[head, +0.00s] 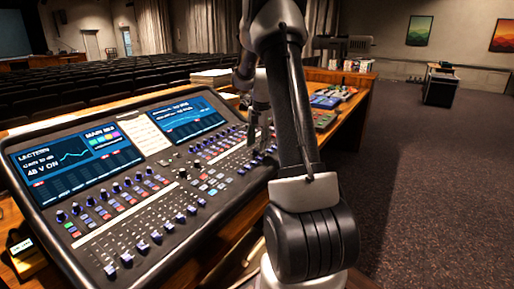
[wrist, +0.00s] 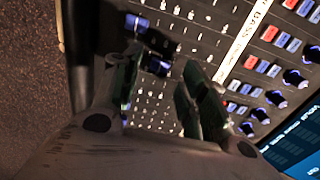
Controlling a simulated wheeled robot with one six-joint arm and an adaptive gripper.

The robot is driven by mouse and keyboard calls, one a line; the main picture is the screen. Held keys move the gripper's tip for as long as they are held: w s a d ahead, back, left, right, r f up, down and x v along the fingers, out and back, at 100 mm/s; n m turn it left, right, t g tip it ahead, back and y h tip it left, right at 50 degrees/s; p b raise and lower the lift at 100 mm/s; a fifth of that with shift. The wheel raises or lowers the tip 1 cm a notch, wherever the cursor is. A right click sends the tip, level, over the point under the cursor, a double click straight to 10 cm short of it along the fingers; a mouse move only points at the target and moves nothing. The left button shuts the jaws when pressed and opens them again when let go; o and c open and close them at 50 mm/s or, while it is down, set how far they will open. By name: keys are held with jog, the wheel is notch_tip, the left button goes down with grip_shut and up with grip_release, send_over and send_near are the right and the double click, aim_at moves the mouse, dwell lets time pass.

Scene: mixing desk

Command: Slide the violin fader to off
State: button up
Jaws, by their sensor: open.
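The mixing desk (head: 150,190) has two lit screens and rows of fader knobs, with blue-lit caps. My gripper (head: 262,142) hangs low over the right-hand end of its fader bank, partly hidden by my arm. In the wrist view my gripper (wrist: 160,68) is open, with two dark fingers pointing at the panel. A dark fader cap with a blue glow (wrist: 158,66) shows between the fingertips; I cannot tell whether they touch it. Another cap (wrist: 136,23) lies just beyond. A white label strip (wrist: 240,42) reads "BASS"; no violin label is readable, so I cannot tell which fader is the violin's.
Red and blue buttons (wrist: 262,67) and dark knobs (wrist: 294,78) line the panel beside the label strip. Small coloured devices (head: 325,102) sit on the desk beyond my arm. Carpeted floor (head: 420,170) is open to the right.

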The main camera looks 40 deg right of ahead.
jog(key=shift+w+f, duration=0.15)
jog(key=shift+f, duration=1)
jog(key=shift+c, duration=0.4)
grip_shut()
jog(key=shift+s+d+f, duration=0.1)
jog(key=shift+s+d, duration=0.1)
jog(key=shift+s, duration=0.45)
jog(key=shift+s+d+f, duration=0.1)
jog(key=shift+s+d, duration=0.15)
jog(key=shift+s, duration=0.45)
jog(key=shift+s+d+f, duration=0.1)
jog(key=shift+s+d, duration=0.1)
jog(key=shift+s, duration=0.45)
jog(key=shift+o, duration=0.4)
grip_release()
jog(key=shift+r, duration=0.1)
